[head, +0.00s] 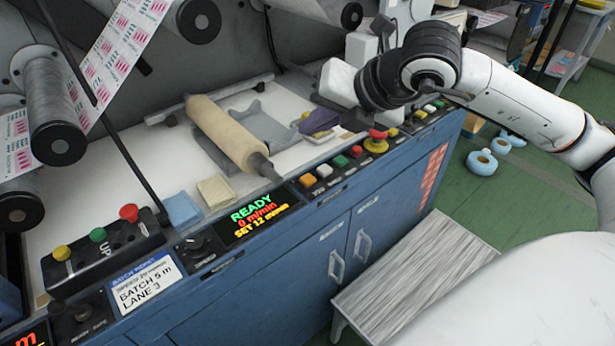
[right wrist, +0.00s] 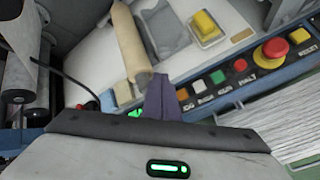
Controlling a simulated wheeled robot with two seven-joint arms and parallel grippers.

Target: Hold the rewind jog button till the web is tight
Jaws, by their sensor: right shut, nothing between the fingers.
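The control panel on the blue cabinet carries a row of buttons: orange (head: 308,180), white (head: 324,171), green (head: 340,161) and red (head: 355,151). The same orange (right wrist: 183,94) and white (right wrist: 199,86) buttons show in the right wrist view. I cannot clearly read which label says rewind jog. My right gripper (head: 318,122) is shut and empty above the panel's back side. In the right wrist view its fingertips (right wrist: 160,97) appear just left of the orange button, with no contact visible. The printed web (head: 118,42) runs straight at upper left; its tightness is unclear. My left gripper is out of view.
A mushroom stop button (head: 376,142) stands right of the row. A tan core (head: 222,130) on a shaft lies behind the panel. The display (head: 258,214) reads READY, 0 m/min. A separate button box (head: 100,250) is at left. A grey step (head: 410,280) stands on the floor.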

